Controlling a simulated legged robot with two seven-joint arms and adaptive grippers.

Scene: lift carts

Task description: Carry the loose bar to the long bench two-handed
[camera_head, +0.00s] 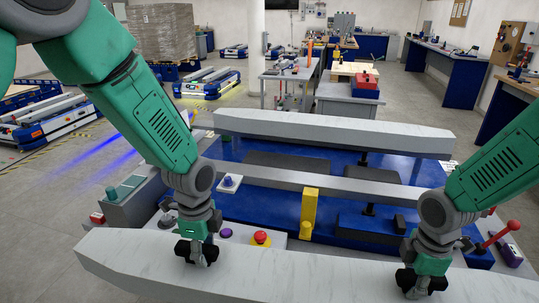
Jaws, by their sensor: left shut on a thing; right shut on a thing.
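The loose bar (140,265) is long, pale grey and has bevelled ends. It lies across the bottom of the head view, its right part cut off by the frame edge. My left gripper (197,252) is shut on the bar left of its middle. My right gripper (421,281) is shut on it further right. The fingertips are partly hidden against the bar. Whether the bar is lifted or resting on something below cannot be told. A long bench (447,68) with blue panels and a grey top stands far back at right; I cannot tell whether it is the task's bench.
A blue lift cart (275,207) stands just beyond the bar, carrying two similar grey bars (330,132), a yellow post (308,212) and a red button (261,238). Grey workbenches (348,98) stand behind it. Low carts (45,125) are at left. Open floor (60,190) lies at left.

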